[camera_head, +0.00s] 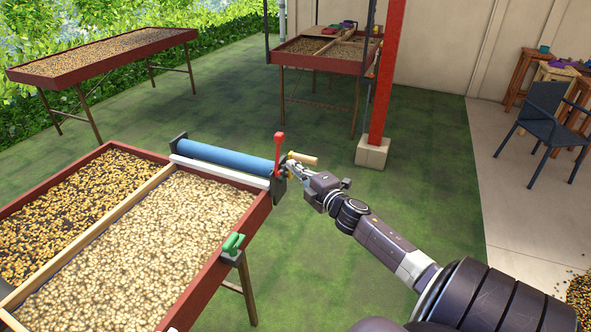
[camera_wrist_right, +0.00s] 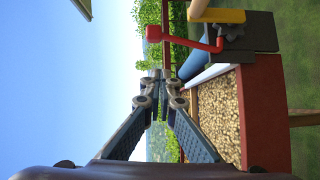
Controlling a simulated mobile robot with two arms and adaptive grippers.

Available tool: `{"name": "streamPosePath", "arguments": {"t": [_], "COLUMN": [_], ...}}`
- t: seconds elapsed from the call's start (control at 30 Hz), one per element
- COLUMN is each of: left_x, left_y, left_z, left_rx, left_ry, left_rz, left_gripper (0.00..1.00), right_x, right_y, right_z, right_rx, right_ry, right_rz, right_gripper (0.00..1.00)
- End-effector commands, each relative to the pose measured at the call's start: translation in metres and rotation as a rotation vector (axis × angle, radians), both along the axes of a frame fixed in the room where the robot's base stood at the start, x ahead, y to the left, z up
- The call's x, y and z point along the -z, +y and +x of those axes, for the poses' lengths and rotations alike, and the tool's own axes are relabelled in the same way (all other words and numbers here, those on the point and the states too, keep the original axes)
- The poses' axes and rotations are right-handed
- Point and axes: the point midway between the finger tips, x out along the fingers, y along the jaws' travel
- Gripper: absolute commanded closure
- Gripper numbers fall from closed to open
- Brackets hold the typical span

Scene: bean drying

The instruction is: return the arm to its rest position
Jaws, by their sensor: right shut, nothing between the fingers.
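My right gripper (camera_head: 291,172) reaches in from the lower right, beside the end of the blue roll (camera_head: 222,158) on the near drying table (camera_head: 262,215). Its fingers are together and empty in the wrist view (camera_wrist_right: 162,88). A wooden crank handle (camera_head: 303,159) and a red-knobbed lever (camera_head: 279,142) are close to the fingertips. In the wrist view the red lever (camera_wrist_right: 186,38) and the wooden handle (camera_wrist_right: 216,15) stand apart from the fingers. My left gripper is not in view.
The near table holds pale and darker beans, with a green clamp (camera_head: 233,243) on its edge. A red post (camera_head: 388,70) on a concrete block stands behind. Farther tables (camera_head: 105,52) and a blue chair (camera_head: 545,118) are beyond. Grass right of the near table is clear.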

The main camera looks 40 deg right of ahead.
Motion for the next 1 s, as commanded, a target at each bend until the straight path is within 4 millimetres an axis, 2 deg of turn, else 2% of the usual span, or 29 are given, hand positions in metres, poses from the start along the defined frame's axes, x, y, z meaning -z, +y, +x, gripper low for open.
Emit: {"name": "streamPosePath", "arguments": {"t": [0.17, 0.77, 0.87, 0.97, 1.0], "left_x": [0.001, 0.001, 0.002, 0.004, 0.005], "left_y": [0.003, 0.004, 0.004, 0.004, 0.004], "left_z": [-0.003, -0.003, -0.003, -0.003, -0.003], "left_rx": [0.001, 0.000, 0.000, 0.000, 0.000], "left_ry": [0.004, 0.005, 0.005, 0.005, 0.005], "left_rz": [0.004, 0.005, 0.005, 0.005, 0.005], "left_gripper": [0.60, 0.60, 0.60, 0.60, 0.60], "right_x": [-0.001, -0.001, 0.015, 0.057, 0.081], "right_y": [0.002, 0.002, 0.001, 0.000, 0.000], "right_z": [-0.007, -0.007, -0.010, -0.019, -0.025], "right_rx": [-0.001, 0.000, 0.009, 0.037, 0.053], "right_ry": [0.000, 0.001, 0.019, 0.069, 0.099], "right_rz": [0.000, 0.000, 0.025, 0.095, 0.135], "right_gripper": [1.00, 1.00, 1.00, 1.00, 1.00]}}
